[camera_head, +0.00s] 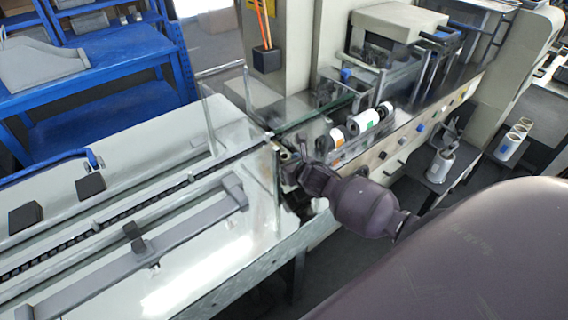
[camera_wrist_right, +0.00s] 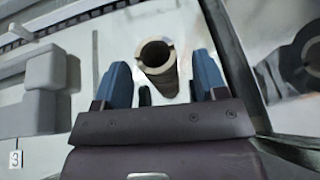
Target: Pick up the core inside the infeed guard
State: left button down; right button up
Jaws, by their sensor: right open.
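The core (camera_wrist_right: 160,74) is a hollow grey-brown tube in the right wrist view, its open end facing the camera. My right gripper (camera_wrist_right: 161,66) is open, with one blue finger to each side of the core and gaps between. I cannot tell how deep the core sits between the fingers. In the head view the right gripper (camera_head: 284,152) is at the clear panels of the infeed guard (camera_head: 228,125), at the end of the conveyor. The core is not clear there, hidden by the gripper and wrist. My left gripper is not in view.
A conveyor with a dark chain (camera_head: 100,228) and a grey rail (camera_head: 180,225) runs left of the guard. White rolls (camera_head: 364,121) lie on the machine to the right. In the wrist view a guard edge (camera_wrist_right: 230,50) stands close right of the gripper, and a grey block (camera_wrist_right: 52,70) stands left.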

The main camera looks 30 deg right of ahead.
jog(key=shift+c, duration=0.3)
jog(key=c, duration=0.9)
jog(key=shift+c, duration=0.2)
